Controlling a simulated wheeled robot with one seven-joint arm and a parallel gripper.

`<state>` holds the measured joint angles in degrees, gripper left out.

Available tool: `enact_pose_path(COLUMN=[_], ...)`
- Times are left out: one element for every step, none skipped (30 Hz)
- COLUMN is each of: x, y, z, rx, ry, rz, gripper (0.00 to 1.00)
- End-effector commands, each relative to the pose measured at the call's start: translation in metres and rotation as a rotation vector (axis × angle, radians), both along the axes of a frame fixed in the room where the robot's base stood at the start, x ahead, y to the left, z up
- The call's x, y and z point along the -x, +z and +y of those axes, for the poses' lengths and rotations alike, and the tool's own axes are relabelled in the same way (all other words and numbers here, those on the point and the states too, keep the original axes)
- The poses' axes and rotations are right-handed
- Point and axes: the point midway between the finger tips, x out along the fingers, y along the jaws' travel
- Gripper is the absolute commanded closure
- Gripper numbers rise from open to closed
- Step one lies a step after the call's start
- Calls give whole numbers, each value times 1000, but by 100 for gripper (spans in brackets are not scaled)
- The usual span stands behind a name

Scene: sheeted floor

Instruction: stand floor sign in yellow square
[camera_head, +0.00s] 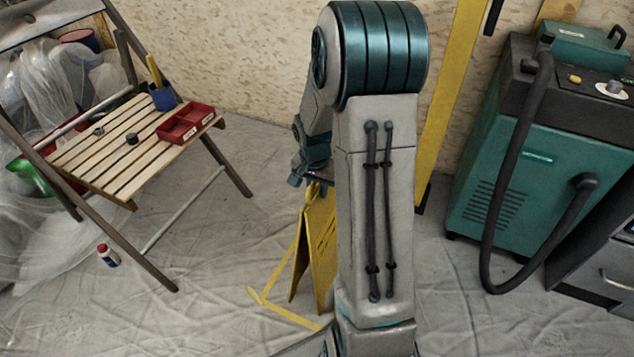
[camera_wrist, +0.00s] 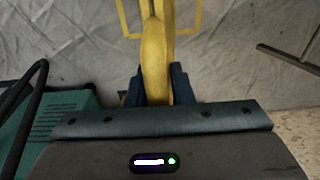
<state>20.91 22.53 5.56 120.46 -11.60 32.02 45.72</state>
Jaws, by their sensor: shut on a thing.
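The yellow floor sign (camera_head: 317,248) is upright and folded to a narrow wedge, partly hidden behind my arm in the head view. My gripper (camera_head: 310,178) is at the top of the sign. In the wrist view my gripper (camera_wrist: 160,88) is shut on the sign's top edge (camera_wrist: 154,55), with a dark finger on each side. The yellow square (camera_head: 270,303) is an outline on the floor sheet, partly hidden by the sign and my arm. Its far lines also show in the wrist view (camera_wrist: 199,20). Whether the sign's feet touch the floor cannot be told.
A green machine (camera_head: 520,180) with a black hose is at the right. A yellow post (camera_head: 450,90) leans by the wall.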

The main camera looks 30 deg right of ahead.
Motion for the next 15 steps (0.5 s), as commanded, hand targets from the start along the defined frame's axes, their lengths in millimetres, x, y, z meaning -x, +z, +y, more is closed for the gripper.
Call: enact_pose_path(x=[-1, -1, -1, -1, -1, -1, -1, -1, -1, -1, -1, 0, 0, 0, 0], y=[0, 1, 1, 2, 2, 2, 1, 1, 0, -1, -2, -3, -3, -3, -3], z=[0, 0, 0, 0, 0, 0, 0, 0, 0, 0, 0, 0, 0, 0, 0], rx=[1, 2, 2, 2, 1, 1, 1, 1, 2, 2, 2, 1, 1, 1, 1], ry=[0, 0, 0, 0, 0, 0, 0, 0, 0, 0, 0, 0, 0, 0, 0], rz=[-5, -5, -5, -5, -5, -5, -5, -5, -4, -4, -4, -1, -1, -1, -1], gripper=[100, 100, 100, 100, 100, 100, 100, 100, 100, 100, 100, 71, 63, 58, 58])
